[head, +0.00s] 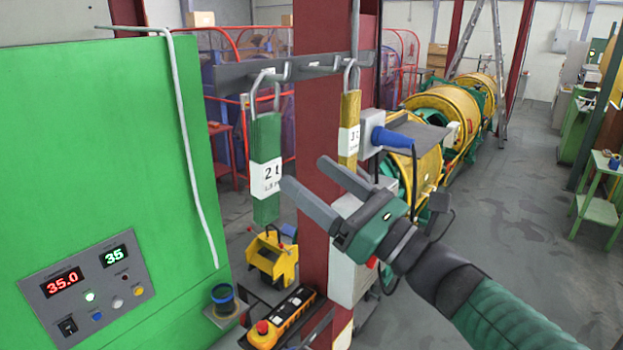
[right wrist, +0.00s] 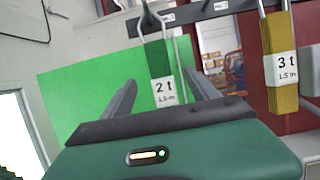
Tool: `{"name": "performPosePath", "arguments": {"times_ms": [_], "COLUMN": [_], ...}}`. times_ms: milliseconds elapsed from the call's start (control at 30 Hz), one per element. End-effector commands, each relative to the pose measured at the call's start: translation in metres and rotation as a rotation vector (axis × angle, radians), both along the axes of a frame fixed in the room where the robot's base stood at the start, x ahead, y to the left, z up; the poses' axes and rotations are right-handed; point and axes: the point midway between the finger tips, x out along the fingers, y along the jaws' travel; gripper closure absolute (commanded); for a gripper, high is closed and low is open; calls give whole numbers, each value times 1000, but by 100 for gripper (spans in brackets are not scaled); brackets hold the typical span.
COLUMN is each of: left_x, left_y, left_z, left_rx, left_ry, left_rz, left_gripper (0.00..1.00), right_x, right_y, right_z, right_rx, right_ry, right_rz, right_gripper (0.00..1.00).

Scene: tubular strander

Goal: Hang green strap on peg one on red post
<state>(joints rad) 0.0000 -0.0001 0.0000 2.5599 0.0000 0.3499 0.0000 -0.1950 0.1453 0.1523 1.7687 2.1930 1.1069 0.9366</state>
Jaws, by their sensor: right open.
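The green strap (head: 266,195), with a white "2 t" label, hangs by a pale loop from the left hook of the dark rail (head: 232,74) on the red post (head: 312,22). My right gripper (head: 308,174) is open and empty, its fingers reaching towards the strap's lower part from the right. In the right wrist view the green strap (right wrist: 156,62) appears between the two spread fingers (right wrist: 160,97); I see no grip on it. A yellow strap (head: 348,110) marked "3 t" hangs from the right hook. A middle hook (head: 325,66) looks empty. My left gripper is out of view.
A green cabinet (head: 90,150) with a control panel stands left of the strap. A grey box with a blue plug (head: 392,137) sits right of the post. A yellow pendant (head: 280,318) lies below.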

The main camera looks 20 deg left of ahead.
Motion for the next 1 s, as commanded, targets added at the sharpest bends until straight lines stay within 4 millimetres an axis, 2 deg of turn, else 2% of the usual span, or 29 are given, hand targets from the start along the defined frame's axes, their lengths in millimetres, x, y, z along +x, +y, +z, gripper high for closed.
{"name": "performPosePath", "arguments": {"times_ms": [33, 200, 400, 500, 667, 733, 767, 867, 900, 967, 1000], "left_x": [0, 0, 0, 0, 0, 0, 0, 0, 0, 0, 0], "left_y": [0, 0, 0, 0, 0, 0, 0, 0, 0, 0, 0], "left_z": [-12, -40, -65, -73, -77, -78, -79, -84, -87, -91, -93], "left_rx": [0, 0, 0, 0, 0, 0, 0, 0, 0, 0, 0], "left_ry": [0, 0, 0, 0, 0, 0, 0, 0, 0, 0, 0], "left_rz": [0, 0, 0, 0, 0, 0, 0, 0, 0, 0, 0], "left_gripper": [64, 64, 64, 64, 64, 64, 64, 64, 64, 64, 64], "right_x": [-2, -17, -35, -42, -47, -47, -46, -40, -39, -41, -45], "right_y": [-10, -51, -102, -121, -137, -136, -135, -127, -125, -126, -129], "right_z": [-9, -29, -49, -55, -60, -71, -81, -141, -175, -231, -268], "right_rx": [1, 0, 1, 1, -2, -32, -62, -242, -346, -521, -641], "right_ry": [-1, -3, -1, 0, 1, 5, 8, 14, 9, -8, -29], "right_rz": [-4, -7, -6, -4, -3, -9, -15, -45, -56, -61, -55], "right_gripper": [31, 31, 31, 31, 31, 31, 31, 31, 31, 31, 31]}}
